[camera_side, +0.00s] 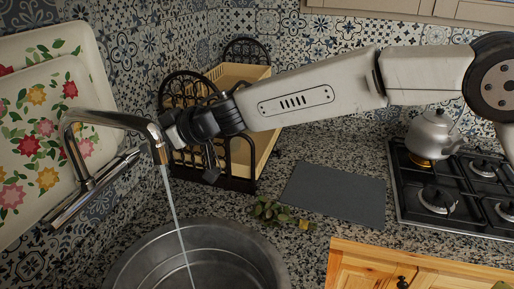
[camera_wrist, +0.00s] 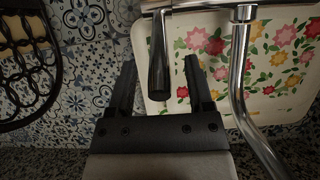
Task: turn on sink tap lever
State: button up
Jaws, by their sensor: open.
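The chrome sink tap (camera_side: 95,185) is mounted on the tiled wall at left in the side view. A thin stream of water (camera_side: 175,215) runs from its spout (camera_side: 110,120) into the metal sink (camera_side: 130,262). My gripper (camera_wrist: 160,64) is open. In the wrist view, the dark tap lever (camera_wrist: 158,50) hangs from the chrome tap body (camera_wrist: 183,5) and lies between my two fingers, with gaps visible on both sides. In the side view my gripper is just right of the spout end; its fingertips and the lever are not clearly visible there.
Two floral trays (camera_side: 52,125) lean on the wall behind the tap. The curved spout (camera_wrist: 240,80) passes close to the right finger in the wrist view. A black rack (camera_side: 240,160) stands below my arm. A dark board (camera_side: 332,194), a stove (camera_side: 450,195) and a kettle (camera_side: 432,135) are farther right.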

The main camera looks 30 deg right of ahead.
jog(key=v, duration=0.7)
dwell(0.3)
jog(key=shift+s+d, duration=0.1)
jog(key=shift+d, duration=0.05)
jog(key=s+d+f+m+h, duration=0.25)
jog(key=d+f+h, duration=0.2)
jog(key=d, duration=0.75)
jog(key=s+d+f+m+h, duration=0.25)
jog(key=d+f, duration=0.35)
jog(key=d, duration=0.6)
jog(key=s+d+f+m+g, duration=0.1)
jog(key=s+d+f+g, duration=0.1)
jog(key=s, duration=0.4)
jog(key=s+d+f+m+g+h, duration=0.1)
jog(key=s+d+f+g, duration=0.1)
jog(key=s+d+f, duration=0.2)
jog(key=s+d+f+m+g+h, duration=0.1)
jog(key=s+d+f+m+g, duration=0.1)
jog(key=s+d, duration=0.3)
jog(key=s+f, duration=0.1)
jog(key=s, duration=0.2)
jog(key=shift+s, duration=0.2)
